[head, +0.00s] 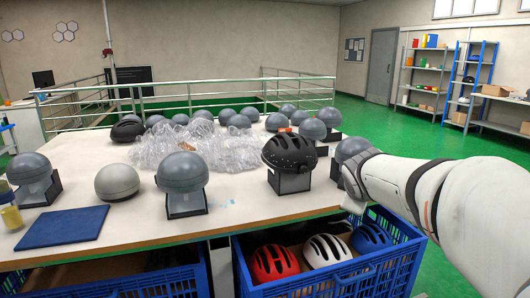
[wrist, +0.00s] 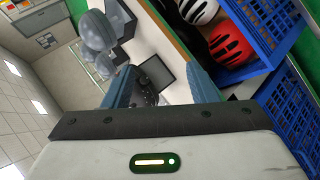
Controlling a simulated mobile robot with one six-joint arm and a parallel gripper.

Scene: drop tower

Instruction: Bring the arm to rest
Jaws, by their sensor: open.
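My white arm reaches in from the right in the head view, over the blue crate and up to the table's front right corner. In that view its end hides my gripper's fingers. In the wrist view my gripper (wrist: 163,82) shows two blue-grey fingers, wide apart, with nothing held between them. A dark stand and part of the table lie beyond the fingers. A black helmet (head: 289,153) sits on a stand left of my arm's end. A grey head form (head: 352,148) stands just behind the arm's end.
A blue crate (head: 335,275) below the table's front edge holds red, white and blue helmets. The white table (head: 240,215) bears several grey domes, a heap of clear plastic (head: 180,145) and a blue mat (head: 62,227). Green floor (head: 400,140) is open behind, towards the shelves.

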